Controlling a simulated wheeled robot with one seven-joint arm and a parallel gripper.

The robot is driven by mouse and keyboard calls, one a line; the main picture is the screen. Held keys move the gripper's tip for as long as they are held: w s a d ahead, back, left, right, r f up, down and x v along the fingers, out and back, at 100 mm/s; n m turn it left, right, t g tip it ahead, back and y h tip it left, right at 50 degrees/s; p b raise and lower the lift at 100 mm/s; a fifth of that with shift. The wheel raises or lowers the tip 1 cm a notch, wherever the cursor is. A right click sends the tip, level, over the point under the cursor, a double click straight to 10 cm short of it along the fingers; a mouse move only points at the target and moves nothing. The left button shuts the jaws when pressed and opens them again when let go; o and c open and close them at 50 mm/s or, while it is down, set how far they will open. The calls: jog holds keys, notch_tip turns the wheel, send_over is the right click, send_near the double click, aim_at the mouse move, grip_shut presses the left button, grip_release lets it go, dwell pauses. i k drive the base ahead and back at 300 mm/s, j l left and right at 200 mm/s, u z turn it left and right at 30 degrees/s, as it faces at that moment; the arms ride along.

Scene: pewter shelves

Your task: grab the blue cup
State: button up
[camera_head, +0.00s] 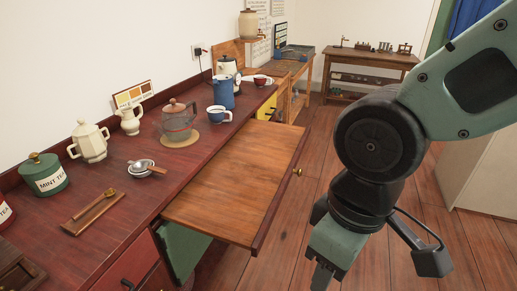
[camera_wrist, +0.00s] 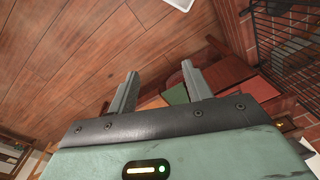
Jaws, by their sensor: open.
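The blue cup (camera_head: 217,117) stands upright on the dark red counter (camera_head: 105,200), in front of a tall blue pot (camera_head: 222,92); its inside looks light. My gripper (camera_wrist: 159,82) is open and empty in the wrist view, its two fingers well apart over the plank floor. In the head view my gripper hangs at the lower right, to the right of the pulled-out wooden board and well apart from the cup. Its fingertips are cut off by the bottom edge there. I cannot make out the cup in the wrist view.
A wooden pull-out board (camera_head: 235,180) juts from the counter between the cup and my gripper. A glass teapot (camera_head: 178,122) on a round mat stands left of the cup. A red cup (camera_head: 260,80) is farther back. Open floor (camera_head: 375,255) lies to the right.

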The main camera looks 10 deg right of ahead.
aim_at(216, 114)
jog(key=i+l+u, duration=0.15)
jog(key=u, duration=0.8)
jog(key=i+l+u, duration=0.2)
jog(key=l, duration=0.15)
jog(key=i+l+u, duration=0.2)
jog(key=l, duration=0.15)
jog(key=l+u, duration=0.2)
jog(key=l, duration=0.2)
jog(key=l+u, duration=0.15)
jog(key=l, duration=0.25)
jog(key=i+l, duration=0.45)
jog(key=i+u, duration=0.05)
